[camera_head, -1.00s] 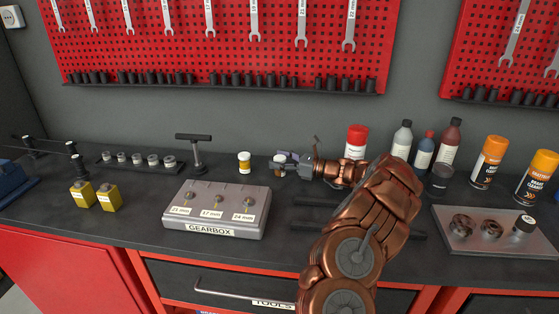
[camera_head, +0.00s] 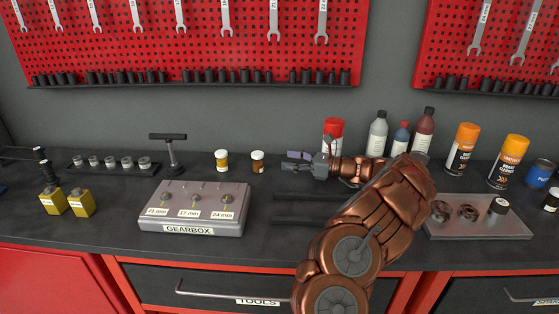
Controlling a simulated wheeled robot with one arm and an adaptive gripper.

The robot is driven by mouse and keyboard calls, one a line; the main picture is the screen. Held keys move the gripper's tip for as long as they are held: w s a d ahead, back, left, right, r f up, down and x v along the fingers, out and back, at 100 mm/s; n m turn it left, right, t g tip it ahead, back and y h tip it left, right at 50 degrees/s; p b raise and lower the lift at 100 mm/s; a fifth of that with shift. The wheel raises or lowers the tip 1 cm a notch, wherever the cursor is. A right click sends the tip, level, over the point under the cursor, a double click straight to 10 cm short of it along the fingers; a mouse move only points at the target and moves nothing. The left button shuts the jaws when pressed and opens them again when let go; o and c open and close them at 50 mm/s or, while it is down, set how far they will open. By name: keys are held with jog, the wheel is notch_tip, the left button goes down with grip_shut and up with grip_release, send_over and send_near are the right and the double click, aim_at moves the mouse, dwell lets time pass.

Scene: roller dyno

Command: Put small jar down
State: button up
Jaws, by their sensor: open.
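A small brown jar (camera_head: 257,162) with a white lid stands upright on the dark workbench (camera_head: 120,210), behind the gearbox's right end. A second small jar, yellow-orange with a white lid (camera_head: 221,161), stands just left of it. My gripper (camera_head: 289,162) is open and empty, pointing left. Its fingertips are to the right of the brown jar, with a visible gap between them. My copper arm covers part of the bench to the right.
The grey gearbox (camera_head: 194,208) sits in front of the jars, and a T-handle tool (camera_head: 171,155) stands to their left. A red-capped can (camera_head: 333,135), bottles (camera_head: 377,134) and orange spray cans (camera_head: 462,150) stand at the back right. A metal tray (camera_head: 480,229) lies right of my arm.

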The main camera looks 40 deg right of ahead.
jog(key=shift+s+d, duration=0.2)
jog(key=shift+s, duration=0.05)
